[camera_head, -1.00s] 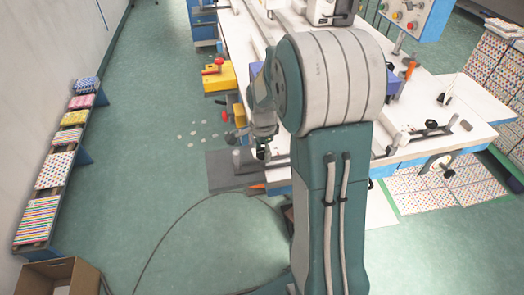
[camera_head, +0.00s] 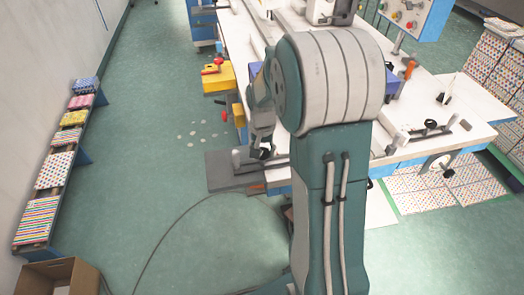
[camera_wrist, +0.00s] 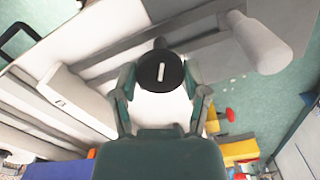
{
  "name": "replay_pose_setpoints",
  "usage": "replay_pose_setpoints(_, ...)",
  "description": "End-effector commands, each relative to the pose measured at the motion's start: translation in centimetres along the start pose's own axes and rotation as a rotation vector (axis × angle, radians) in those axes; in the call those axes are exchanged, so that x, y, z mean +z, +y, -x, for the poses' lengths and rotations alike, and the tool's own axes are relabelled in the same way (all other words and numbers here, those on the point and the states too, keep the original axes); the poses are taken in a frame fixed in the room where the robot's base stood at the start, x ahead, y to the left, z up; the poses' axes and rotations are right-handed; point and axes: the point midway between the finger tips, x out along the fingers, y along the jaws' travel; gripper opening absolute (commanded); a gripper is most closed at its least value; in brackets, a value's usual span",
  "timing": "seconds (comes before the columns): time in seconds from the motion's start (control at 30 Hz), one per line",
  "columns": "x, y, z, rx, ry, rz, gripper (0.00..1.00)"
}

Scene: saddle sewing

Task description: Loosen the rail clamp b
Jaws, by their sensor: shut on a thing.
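A round black knob (camera_wrist: 161,71) with a white bar mark on its face stands between the fingers of my gripper (camera_wrist: 160,84) in the wrist view. It appears to belong to a rail clamp, but I see no label to tell whether it is clamp b. My gripper is shut on the knob, one finger on each side. In the head view my gripper (camera_head: 262,153) is low at the left end of the white table, over the rail area. The clamp's body below the knob is mostly hidden.
Long grey rails run across the white table (camera_head: 428,92). A pale cylinder (camera_wrist: 262,45) stands right of the knob in the wrist view. A yellow block (camera_head: 218,78) with a red part sits at the table's left side.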

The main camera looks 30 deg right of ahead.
Motion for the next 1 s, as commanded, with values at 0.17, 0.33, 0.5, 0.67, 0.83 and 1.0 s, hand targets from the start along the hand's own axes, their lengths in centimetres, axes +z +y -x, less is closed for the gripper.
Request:
replay_pose_setpoints(0.17,-0.32,-0.11,0.16,-0.002,0.013,0.167,0.11)
replay_pose_setpoints(0.33,-0.32,-0.17,0.19,-0.002,0.015,0.327,0.11)
replay_pose_setpoints(0.5,-0.30,-0.24,0.23,-0.001,0.017,0.478,0.11)
replay_pose_setpoints(0.67,-0.29,-0.30,0.26,0.000,0.018,0.598,0.11)
replay_pose_setpoints(0.83,-0.26,-0.38,0.28,0.001,0.019,0.695,0.11)
replay_pose_setpoints(1.0,-0.26,-0.40,0.29,0.001,0.020,0.757,0.11)
